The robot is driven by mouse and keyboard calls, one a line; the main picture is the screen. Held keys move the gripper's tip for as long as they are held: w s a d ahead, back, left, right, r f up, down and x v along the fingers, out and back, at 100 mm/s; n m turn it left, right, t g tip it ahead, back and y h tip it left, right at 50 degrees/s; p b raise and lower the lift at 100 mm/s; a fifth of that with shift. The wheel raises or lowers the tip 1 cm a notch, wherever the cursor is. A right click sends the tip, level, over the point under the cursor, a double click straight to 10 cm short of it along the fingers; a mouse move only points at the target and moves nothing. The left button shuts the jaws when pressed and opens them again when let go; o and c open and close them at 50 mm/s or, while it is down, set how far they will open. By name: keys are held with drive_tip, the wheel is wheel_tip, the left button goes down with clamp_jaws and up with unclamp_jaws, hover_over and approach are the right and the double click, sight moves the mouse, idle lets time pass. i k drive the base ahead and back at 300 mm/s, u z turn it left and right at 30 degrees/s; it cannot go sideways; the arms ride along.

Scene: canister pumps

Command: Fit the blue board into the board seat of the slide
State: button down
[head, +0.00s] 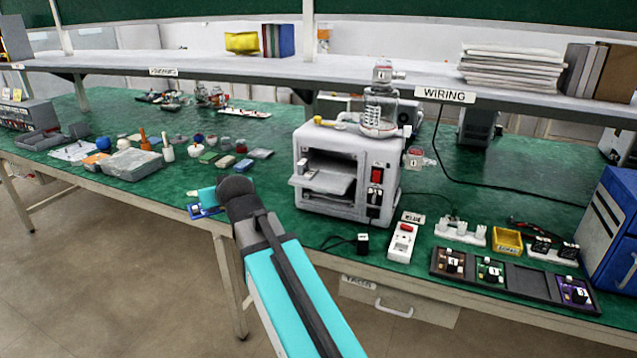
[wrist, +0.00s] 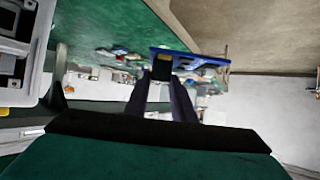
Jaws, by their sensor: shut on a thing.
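The blue board (head: 205,211) is at the front edge of the bench, left of the white machine. In the wrist view the blue board (wrist: 185,58) is tilted between my fingertips. My gripper (wrist: 164,76) is shut on it by a dark block on its face. In the head view my arm hides most of the gripper (head: 208,198). The slide (head: 325,180) sticks out of the front opening of the white machine (head: 345,170), to the right of my gripper. The board seat on the slide is too small to make out.
A black rack (head: 525,278) at the right holds a few small boards and has a bare bay. A power strip (head: 402,243) and a black plug (head: 362,242) lie in front of the machine. A glass canister (head: 380,108) stands on top of it. Several small parts cover the left bench.

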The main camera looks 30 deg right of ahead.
sight(336, 182)
drive_tip(key=z, duration=0.65)
drive_tip(key=k, duration=0.1)
drive_tip(key=u, duration=3.2)
drive_tip(key=k, duration=1.3)
drive_tip(key=z, duration=0.2)
